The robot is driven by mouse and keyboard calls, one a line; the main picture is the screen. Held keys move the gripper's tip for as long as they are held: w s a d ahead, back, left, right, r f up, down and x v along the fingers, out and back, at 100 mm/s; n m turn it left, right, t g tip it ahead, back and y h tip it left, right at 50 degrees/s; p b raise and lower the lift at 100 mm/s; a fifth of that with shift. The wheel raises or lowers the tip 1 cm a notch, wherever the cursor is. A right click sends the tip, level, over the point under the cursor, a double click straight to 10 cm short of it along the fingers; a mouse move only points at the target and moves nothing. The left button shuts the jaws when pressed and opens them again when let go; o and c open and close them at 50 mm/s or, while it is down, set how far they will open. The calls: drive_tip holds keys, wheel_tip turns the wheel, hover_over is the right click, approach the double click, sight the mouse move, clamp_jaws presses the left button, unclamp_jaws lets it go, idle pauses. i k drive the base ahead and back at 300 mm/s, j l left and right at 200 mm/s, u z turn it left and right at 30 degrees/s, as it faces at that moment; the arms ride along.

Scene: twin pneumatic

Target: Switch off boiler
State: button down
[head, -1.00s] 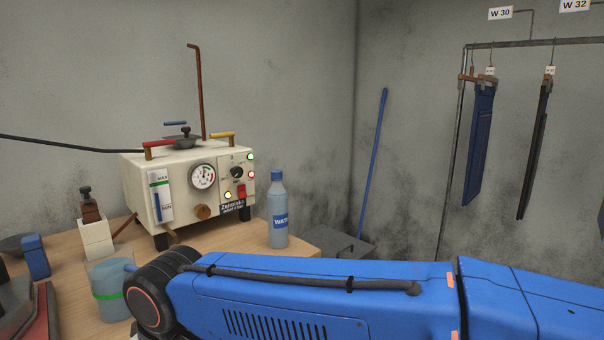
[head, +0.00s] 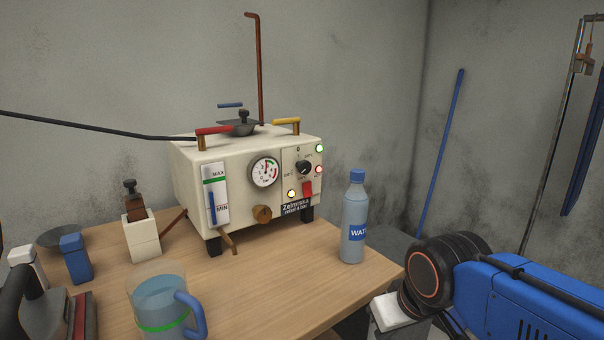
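The boiler (head: 240,165) is a cream box on dark feet, standing on the wooden table. Its front has a level window marked MAX and MIN, a round pressure gauge (head: 264,172) and a black rotary knob (head: 303,167). A red switch (head: 308,189) sits low on the right of the panel. Lamps glow green (head: 320,148), red (head: 319,170) and pale yellow (head: 291,194). My blue arm enters at the lower right, apart from the boiler. My gripper is not in view.
A water bottle (head: 353,225) stands near the table's right edge, just right of the boiler. A jug of water (head: 158,305) stands at the front. An iron (head: 38,305) is at the lower left. Bare tabletop (head: 265,270) lies before the boiler.

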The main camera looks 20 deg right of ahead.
sight(307, 186)
drive_tip(key=k+j, duration=0.2)
drive_tip(key=j, duration=0.15)
drive_tip(key=k+j, duration=0.15)
drive_tip(key=j, duration=0.2)
drive_tip(key=k+j, duration=0.2)
drive_tip(key=j, duration=0.15)
drive_tip(key=k+j, duration=0.15)
drive_tip(key=j, duration=0.2)
drive_tip(key=i+l, duration=0.25)
drive_tip(key=i, duration=0.15)
